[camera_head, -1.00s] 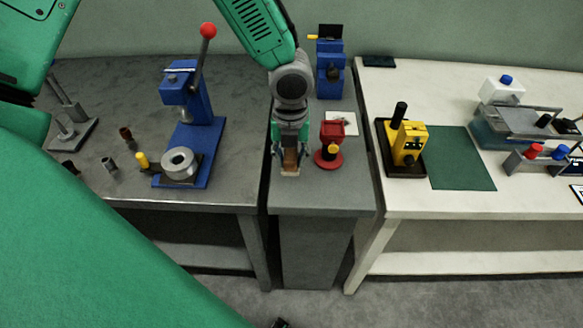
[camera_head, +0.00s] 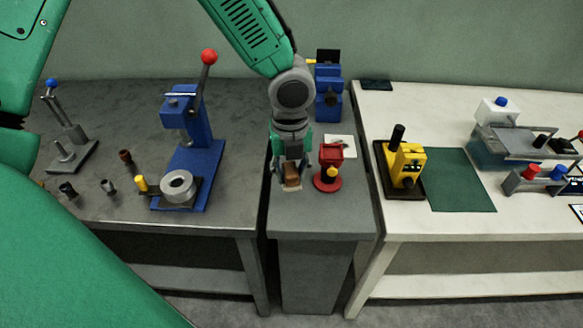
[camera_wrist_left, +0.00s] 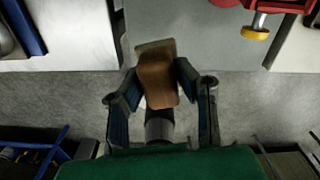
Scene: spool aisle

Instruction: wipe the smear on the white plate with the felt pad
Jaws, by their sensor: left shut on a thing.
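My left gripper (camera_head: 291,171) is shut on the felt pad (camera_head: 292,178), a brown wooden block with a paler bottom layer. It is over the front part of the narrow grey stand; I cannot tell whether the pad touches the top. In the left wrist view the pad (camera_wrist_left: 158,80) sits between the two dark fingers. The white plate (camera_head: 338,141) lies flat farther back on the same stand, right of my left gripper. The red fixture partly covers its near side, and a small dark mark shows on it. My right gripper is not in view.
A red fixture (camera_head: 331,172) with a yellow knob stands just right of the pad, in front of the plate. A blue device (camera_head: 328,100) stands behind the plate. A blue lever press (camera_head: 190,160) is on the left bench and a yellow device (camera_head: 404,166) on the right one.

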